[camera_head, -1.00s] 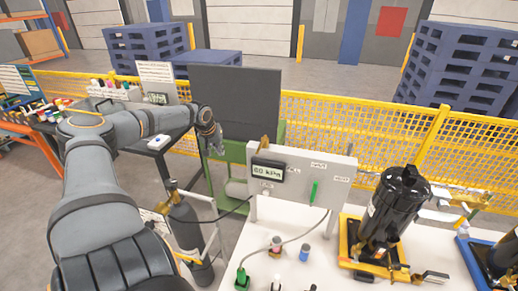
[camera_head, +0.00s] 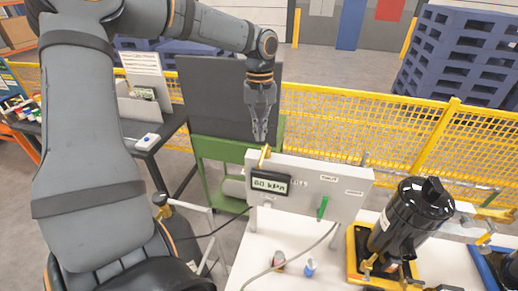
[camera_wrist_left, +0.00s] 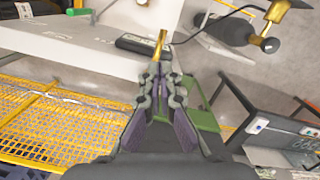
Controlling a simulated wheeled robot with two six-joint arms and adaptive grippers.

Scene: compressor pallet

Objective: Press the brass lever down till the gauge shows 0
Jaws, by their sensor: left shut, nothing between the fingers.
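The brass lever (camera_head: 265,156) stands upright at the top left of a light grey panel (camera_head: 330,190). It also shows in the left wrist view (camera_wrist_left: 161,44), just beyond the fingertips. The gauge (camera_head: 270,185) below the lever reads 60 kPa. My left gripper (camera_head: 260,138) is shut and empty and points down just above the lever; I cannot tell whether it touches it. In the left wrist view its fingertips (camera_wrist_left: 160,70) are together, and the gauge's dark case (camera_wrist_left: 140,45) lies beside the lever. My right gripper is not in view.
A green lever (camera_head: 322,207) sits on the same panel. A black compressor (camera_head: 412,215) stands to its right in a yellow frame. A dark board (camera_head: 215,95) rises behind my left gripper, and a yellow mesh fence (camera_head: 330,125) runs behind the panel.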

